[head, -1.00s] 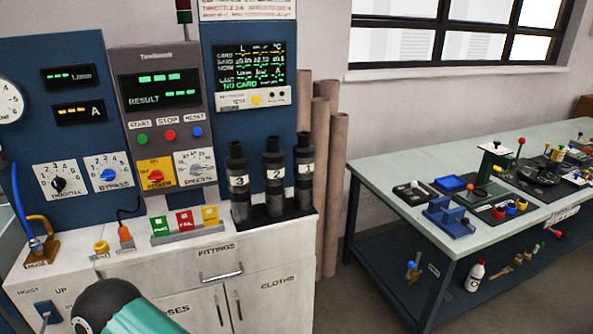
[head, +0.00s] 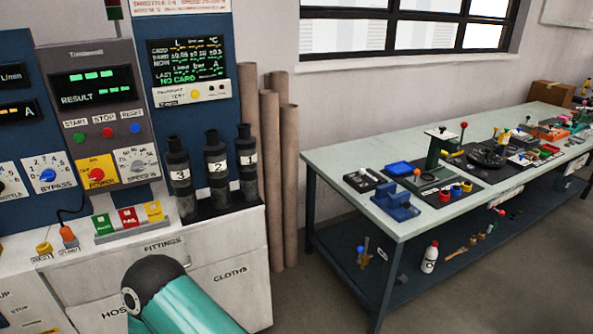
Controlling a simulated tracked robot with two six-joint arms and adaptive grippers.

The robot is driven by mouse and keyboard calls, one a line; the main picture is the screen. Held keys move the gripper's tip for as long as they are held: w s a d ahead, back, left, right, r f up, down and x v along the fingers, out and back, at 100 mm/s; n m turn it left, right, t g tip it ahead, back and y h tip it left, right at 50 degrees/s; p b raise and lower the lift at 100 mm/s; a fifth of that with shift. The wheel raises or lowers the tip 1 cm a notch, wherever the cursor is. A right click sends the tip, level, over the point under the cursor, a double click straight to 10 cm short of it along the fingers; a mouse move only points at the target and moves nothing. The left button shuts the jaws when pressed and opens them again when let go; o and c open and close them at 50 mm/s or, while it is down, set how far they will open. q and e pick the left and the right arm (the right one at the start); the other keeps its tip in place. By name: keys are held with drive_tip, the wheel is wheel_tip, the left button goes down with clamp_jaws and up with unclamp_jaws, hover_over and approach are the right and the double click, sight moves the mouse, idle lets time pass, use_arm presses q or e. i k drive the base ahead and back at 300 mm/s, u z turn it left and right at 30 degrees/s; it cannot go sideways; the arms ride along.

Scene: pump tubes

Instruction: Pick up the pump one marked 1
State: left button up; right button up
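Three dark pump tubes with white number labels stand upright in a row on a black base on the white cabinet in the head view. The pump marked 1 (head: 247,172) is the rightmost, nearest the cabinet's right end. The pump marked 2 (head: 217,182) is in the middle. The pump marked 3 (head: 181,192) is at the left. All three stand clear of my arm. A teal and black part of my own arm shows at the bottom, in front of the cabinet doors. Neither of my grippers is in view.
The white cabinet (head: 235,252) carries a test panel with a start, stop and reset console (head: 100,115). Brown tubes (head: 290,185) lean on the wall right of the pumps. A workbench (head: 400,225) with tools stands to the right, with open floor between.

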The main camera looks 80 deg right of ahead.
sight(246, 145)
drive_tip(key=z, duration=0.8)
drive_tip(key=k, duration=0.9)
drive_tip(key=z, duration=1.15)
drive_tip(key=i, duration=1.85)
drive_tip(key=u, duration=0.75)
